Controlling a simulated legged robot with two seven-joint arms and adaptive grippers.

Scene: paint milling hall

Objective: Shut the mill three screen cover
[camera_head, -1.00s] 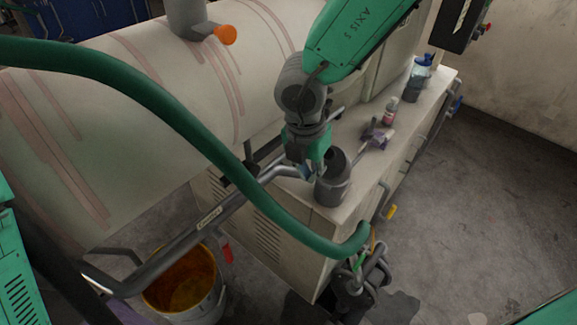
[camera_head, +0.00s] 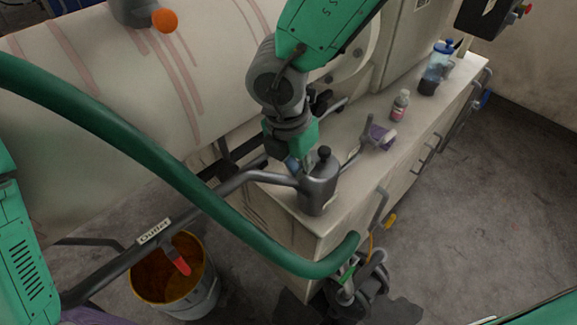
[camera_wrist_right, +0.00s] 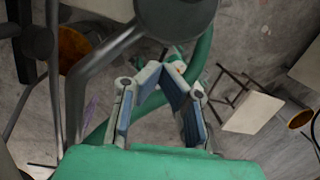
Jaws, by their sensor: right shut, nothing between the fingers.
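Mill three's screen cover I cannot pick out for certain; no mill number is readable. The large cream mill drum (camera_head: 110,85) with red-brown streaks fills the upper left of the head view. A grey canister with a black knob (camera_head: 318,188) is at the near end of the cream cabinet. My right gripper (camera_head: 300,166) is just left of and partly behind it; contact cannot be told. In the wrist view its blue-padded fingers (camera_wrist_right: 173,58) meet at the tips, shut and empty. My left gripper is out of view.
A green hose (camera_head: 150,150) crosses in front of the drum. A pipe labelled Outlet (camera_head: 155,231) runs above an orange-stained bucket (camera_head: 172,275). The cream cabinet (camera_head: 352,175) carries a pink bottle (camera_head: 400,105) and a blue-topped bottle (camera_head: 438,65). Floor at right is clear.

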